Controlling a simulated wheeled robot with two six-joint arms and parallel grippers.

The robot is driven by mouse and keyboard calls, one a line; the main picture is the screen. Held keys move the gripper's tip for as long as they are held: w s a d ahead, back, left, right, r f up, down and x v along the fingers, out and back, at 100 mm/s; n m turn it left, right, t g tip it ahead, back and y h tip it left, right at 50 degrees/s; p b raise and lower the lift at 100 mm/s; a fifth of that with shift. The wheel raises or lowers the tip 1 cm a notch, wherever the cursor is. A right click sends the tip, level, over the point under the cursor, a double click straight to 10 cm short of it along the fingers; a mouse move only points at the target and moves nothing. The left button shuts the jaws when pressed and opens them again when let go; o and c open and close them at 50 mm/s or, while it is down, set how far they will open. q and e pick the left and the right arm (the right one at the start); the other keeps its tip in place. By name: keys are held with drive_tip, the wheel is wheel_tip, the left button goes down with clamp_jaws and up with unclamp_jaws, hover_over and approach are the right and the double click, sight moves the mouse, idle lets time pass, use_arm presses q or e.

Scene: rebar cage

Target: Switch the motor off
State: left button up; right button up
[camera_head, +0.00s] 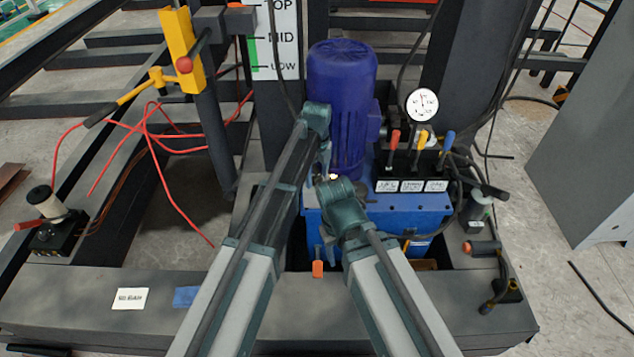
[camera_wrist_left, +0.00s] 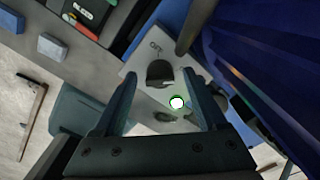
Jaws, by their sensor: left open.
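The blue motor (camera_head: 342,90) stands upright on the blue tank (camera_head: 420,205) of the power unit; its ribbed side also fills the right of the left wrist view (camera_wrist_left: 270,60). In the left wrist view a pale switch panel (camera_wrist_left: 138,62) carries a black knob (camera_wrist_left: 160,73) and a lamp (camera_wrist_left: 177,103) lit white with a green ring. My left gripper (camera_wrist_left: 163,88) is open, its fingers on either side of the knob and lamp; contact cannot be told. In the head view it is mostly hidden beside the motor (camera_head: 324,168). My right arm shows, but its gripper does not.
Red, yellow and blue levers (camera_head: 421,144) stand right of the motor, with a round gauge (camera_head: 422,105) above. A yellow bracket (camera_head: 182,50) and red cables lie left. A grey cabinet (camera_head: 590,140) stands right. Dark frame beams (camera_head: 60,305) surround the unit.

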use_arm(q)
drive_tip(key=shift+f, duration=0.1)
clamp_jaws()
idle(0.4)
drive_tip(key=shift+n, duration=0.3)
drive_tip(key=n, duration=1.3)
drive_tip(key=shift+n, duration=2.3)
